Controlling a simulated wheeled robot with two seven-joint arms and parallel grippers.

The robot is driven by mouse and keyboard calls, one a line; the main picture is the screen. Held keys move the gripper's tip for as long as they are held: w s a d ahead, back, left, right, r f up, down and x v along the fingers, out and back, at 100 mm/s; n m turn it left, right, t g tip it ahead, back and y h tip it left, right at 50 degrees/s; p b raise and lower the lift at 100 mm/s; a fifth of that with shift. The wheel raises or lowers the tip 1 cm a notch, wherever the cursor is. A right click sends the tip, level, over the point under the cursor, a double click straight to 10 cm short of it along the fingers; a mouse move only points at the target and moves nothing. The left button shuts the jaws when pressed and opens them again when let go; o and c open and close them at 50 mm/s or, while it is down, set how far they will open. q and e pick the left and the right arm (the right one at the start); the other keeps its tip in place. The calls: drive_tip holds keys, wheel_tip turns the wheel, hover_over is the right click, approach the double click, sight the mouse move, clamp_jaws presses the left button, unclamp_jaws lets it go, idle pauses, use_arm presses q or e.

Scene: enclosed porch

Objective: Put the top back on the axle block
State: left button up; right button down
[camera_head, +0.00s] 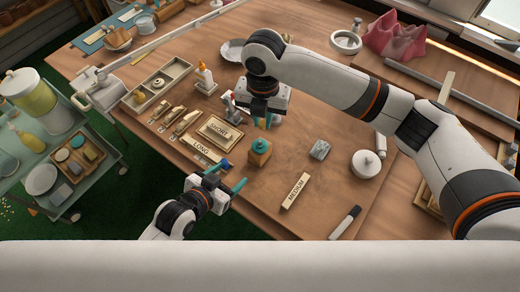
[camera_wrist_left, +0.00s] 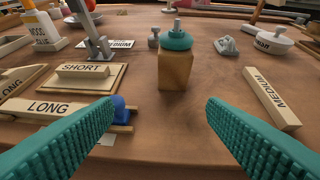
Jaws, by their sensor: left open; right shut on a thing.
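The axle block (camera_head: 260,158) is a wooden block standing upright on the table, with a round teal piece (camera_head: 261,146) on its upper face.
Wooden pieces marked SHORT (camera_head: 217,130) and LONG (camera_head: 203,151) lie left of the block. A blue knob (camera_head: 225,164) is beside LONG. A MEDIUM piece (camera_head: 296,191), a grey lump (camera_head: 320,150), a lidded white pot (camera_head: 365,163) and a marker (camera_head: 345,222) lie to the right.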

sight(260, 150)
use_arm(q)
drive_tip(key=shift+w+d+r+m+t+h, duration=0.25)
drive_tip(key=shift+d+r+m+t+h, duration=0.25)
drive_tip(key=shift+d+r+h, duration=0.45)
use_arm(e)
drive_tip(key=shift+a+r+n, duration=0.1)
drive_tip(key=shift+a+n, duration=0.2)
drive_tip(key=shift+n, duration=0.2)
use_arm(q)
drive_tip(key=shift+r, duration=0.1)
drive_tip(key=shift+y, duration=0.25)
drive_tip(key=x, duration=1.2)
drive_tip(key=shift+w+d+r, duration=0.1)
drive_tip(key=shift+c, duration=0.6)
clamp_jaws()
use_arm(e)
drive_tip(key=shift+f, duration=2.55)
